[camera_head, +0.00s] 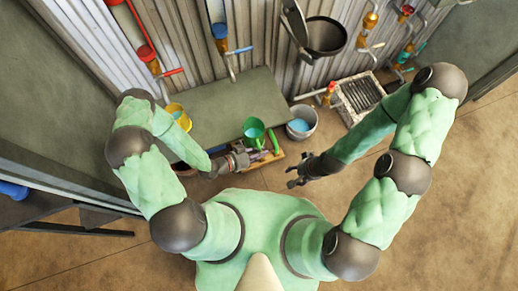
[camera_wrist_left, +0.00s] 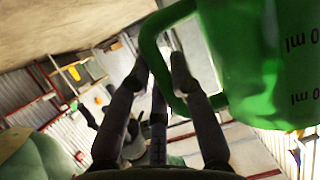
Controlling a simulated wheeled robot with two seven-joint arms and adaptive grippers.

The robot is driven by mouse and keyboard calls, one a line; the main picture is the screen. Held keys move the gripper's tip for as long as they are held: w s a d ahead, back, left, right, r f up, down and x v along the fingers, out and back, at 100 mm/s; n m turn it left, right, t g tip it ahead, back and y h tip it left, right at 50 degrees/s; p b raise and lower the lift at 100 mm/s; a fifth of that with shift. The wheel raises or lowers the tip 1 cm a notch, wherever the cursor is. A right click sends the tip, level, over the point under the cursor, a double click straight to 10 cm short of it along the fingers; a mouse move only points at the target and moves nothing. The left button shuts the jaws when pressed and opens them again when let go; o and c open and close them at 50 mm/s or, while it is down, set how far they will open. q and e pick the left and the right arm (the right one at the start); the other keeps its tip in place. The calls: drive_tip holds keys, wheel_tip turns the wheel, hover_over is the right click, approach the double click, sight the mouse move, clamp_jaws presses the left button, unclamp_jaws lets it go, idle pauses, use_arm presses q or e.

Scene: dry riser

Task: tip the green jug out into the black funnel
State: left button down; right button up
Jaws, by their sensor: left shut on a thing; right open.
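The green jug (camera_head: 254,126) is near the front right corner of the grey-green bench, its open mouth facing the head camera. My left gripper (camera_head: 247,146) is shut on its handle. In the left wrist view the handle (camera_wrist_left: 146,50) lies between the fingers (camera_wrist_left: 160,75), with the jug's marked body to the right. I cannot tell whether the jug is lifted clear of what is below it. The black funnel (camera_head: 326,36), wide and round, is at the corrugated wall, up and right of the jug. My right gripper (camera_head: 292,178) is open and empty, below and right of the jug.
A grey bucket with blue liquid (camera_head: 301,124) stands close right of the jug. A wooden tray (camera_head: 262,159) is just below it. A yellow container (camera_head: 177,113) is at the bench's (camera_head: 220,108) left. A grated drain (camera_head: 360,97) and valved pipes line the wall.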

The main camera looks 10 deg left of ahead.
use_arm(q)
drive_tip(key=s+d, duration=0.3)
drive_tip(key=s, duration=0.3)
drive_tip(key=shift+d, duration=0.25)
idle(0.7)
drive_tip(key=shift+r, duration=0.2)
wheel_tip(320, 180, up, 7)
drive_tip(key=p, duration=0.5)
drive_tip(key=shift+f, duration=0.15)
idle(0.4)
